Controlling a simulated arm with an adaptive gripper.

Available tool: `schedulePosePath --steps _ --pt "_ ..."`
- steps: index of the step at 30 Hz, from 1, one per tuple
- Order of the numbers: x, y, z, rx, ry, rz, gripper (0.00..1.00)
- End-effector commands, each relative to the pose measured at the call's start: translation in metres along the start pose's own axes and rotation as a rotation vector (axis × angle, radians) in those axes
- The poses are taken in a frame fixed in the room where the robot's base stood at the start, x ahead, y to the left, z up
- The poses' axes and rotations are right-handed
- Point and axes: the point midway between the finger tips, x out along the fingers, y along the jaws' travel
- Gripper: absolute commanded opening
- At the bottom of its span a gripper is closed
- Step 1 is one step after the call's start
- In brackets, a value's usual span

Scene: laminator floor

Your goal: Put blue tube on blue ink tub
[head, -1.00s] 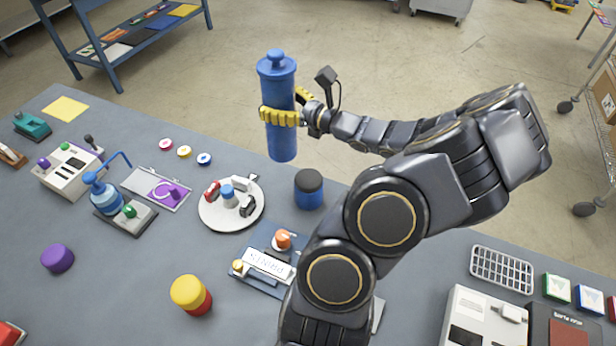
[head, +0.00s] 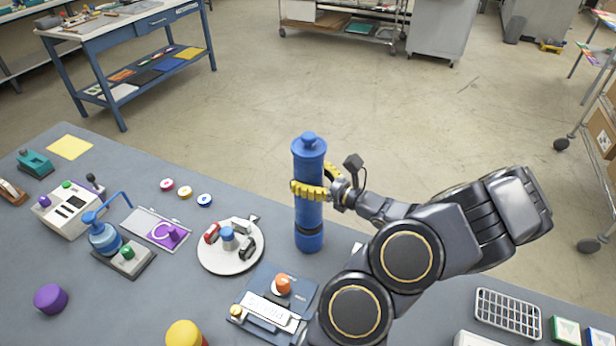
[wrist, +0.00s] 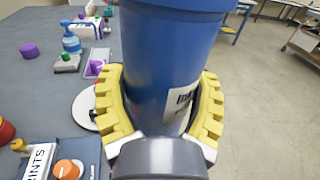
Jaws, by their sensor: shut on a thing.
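The blue tube (head: 307,166) stands upright in my gripper (head: 310,190), whose yellow fingers are shut around its middle. The tube also fills the centre of the wrist view (wrist: 172,50), with part of a white label showing between the fingers. The blue ink tub (head: 309,242) with a dark lid stands on the bench directly under the tube in the head view. The tube's lower end lines up with the dark lid and covers part of it; I cannot tell whether they touch. The tub is hidden in the wrist view.
A white turntable (head: 226,262) with small clamps stands left of the tub. A printing plate with an orange knob (head: 283,284) lies in front. A yellow-lidded tub (head: 184,333) and a purple tub (head: 50,298) stand further left. The bench edge runs behind the tub.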

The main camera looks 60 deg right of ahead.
Motion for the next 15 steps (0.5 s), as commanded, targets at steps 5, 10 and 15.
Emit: schedulePosePath --steps 5,10,15 --pt "0.0 0.0 -0.0062 -0.001 -0.004 -0.001 0.32" --pt "0.0 -0.0002 -0.0064 -0.001 -0.004 -0.001 0.32" --pt "-0.0001 -0.0003 -0.0091 -0.001 -0.003 -0.001 0.95"
